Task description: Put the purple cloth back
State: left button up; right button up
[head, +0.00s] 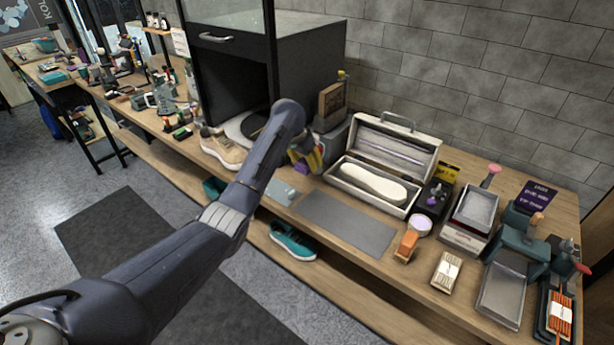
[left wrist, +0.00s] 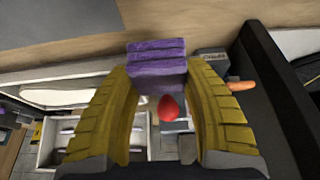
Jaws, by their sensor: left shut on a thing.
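The purple cloth (left wrist: 157,64) is a folded, layered block between the yellow fingers of my left gripper (left wrist: 160,88) in the left wrist view. The gripper is shut on it. In the head view, my left gripper (head: 311,157) is beside the left end of the open light case, in front of the dark cabinet. A bit of purple cloth (head: 316,163) shows at its fingers there, mostly hidden by the hand. I cannot tell whether the cloth touches a surface below. A red rounded thing (left wrist: 169,108) shows between the fingers, below the cloth in the picture. My right gripper is in neither view.
The open case (head: 345,184) holds a white sole (head: 374,182). A grey mat (head: 346,222) lies clear in front. A brown sneaker (head: 224,148) stands left of the gripper. A brown box (head: 331,105) is behind it. Trays and brushes crowd the right.

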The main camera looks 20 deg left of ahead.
aim_at(309, 180)
pick_arm(q)
jog(key=shift+f, duration=3.05)
jog(key=shift+f, duration=0.15)
jog(key=o, duration=1)
jog(key=v, duration=1.2)
jog(key=shift+s, duration=0.1)
